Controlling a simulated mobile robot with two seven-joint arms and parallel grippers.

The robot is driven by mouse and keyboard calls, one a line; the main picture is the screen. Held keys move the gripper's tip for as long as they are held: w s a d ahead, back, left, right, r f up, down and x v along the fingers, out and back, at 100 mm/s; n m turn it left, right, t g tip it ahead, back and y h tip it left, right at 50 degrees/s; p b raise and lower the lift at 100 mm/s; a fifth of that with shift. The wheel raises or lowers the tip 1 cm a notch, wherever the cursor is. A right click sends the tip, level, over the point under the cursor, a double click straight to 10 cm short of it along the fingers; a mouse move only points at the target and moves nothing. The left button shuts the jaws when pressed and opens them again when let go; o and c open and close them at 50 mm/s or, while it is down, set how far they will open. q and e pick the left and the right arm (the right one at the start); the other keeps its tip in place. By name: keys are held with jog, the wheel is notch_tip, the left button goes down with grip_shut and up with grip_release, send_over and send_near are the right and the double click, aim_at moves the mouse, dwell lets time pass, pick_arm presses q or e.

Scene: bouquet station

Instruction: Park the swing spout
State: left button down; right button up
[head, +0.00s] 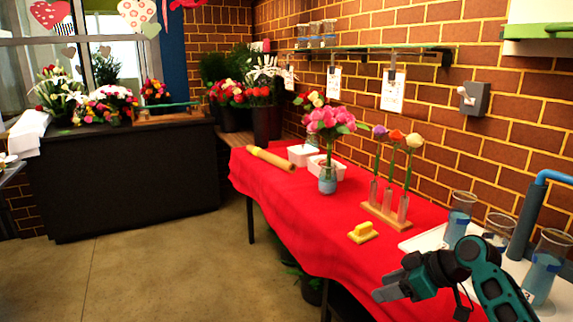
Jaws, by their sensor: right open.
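The swing spout is a blue bent pipe (553,176) on a dark grey upright post (525,224) at the right edge of the head view. The spout's far end runs out of the picture, so its full angle is hidden. My right gripper (384,284) is open and empty at the lower middle right, over the front edge of the red table. It is well left of the spout and apart from it. My left gripper is not in view.
Glasses with blue bands (458,218) stand on a white tray (428,238) around the post. A yellow block (362,233), a wooden vase rack (386,216) and a pink bouquet (328,122) stand on the red tablecloth (300,232). A wall switch (475,98) is above.

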jog(key=w+d+r+m+t+h, duration=0.7)
jog(key=w+d+r+t+h, duration=0.2)
jog(key=w+d+r+t, duration=0.3)
jog(key=s+a+f+g+y, duration=0.1)
jog(key=s+a+f, duration=0.4)
jog(key=s+f, duration=0.45)
jog(key=s+a+f+g+y, duration=0.2)
jog(key=s+a+f, duration=0.2)
jog(key=s+f, duration=0.55)
jog(key=s+a+f+g, duration=0.1)
jog(key=s+a+f, duration=0.2)
jog(key=s, duration=0.6)
jog(key=s+a+f+g, duration=0.2)
jog(key=s+a+f, duration=0.2)
jog(key=s, duration=0.6)
notch_tip(320, 180, down, 2)
jog(key=shift+s+f+m+y, duration=0.15)
jog(key=shift+f+m+y, duration=0.1)
jog(key=shift+m+y, duration=0.05)
jog(key=shift+c, duration=0.7)
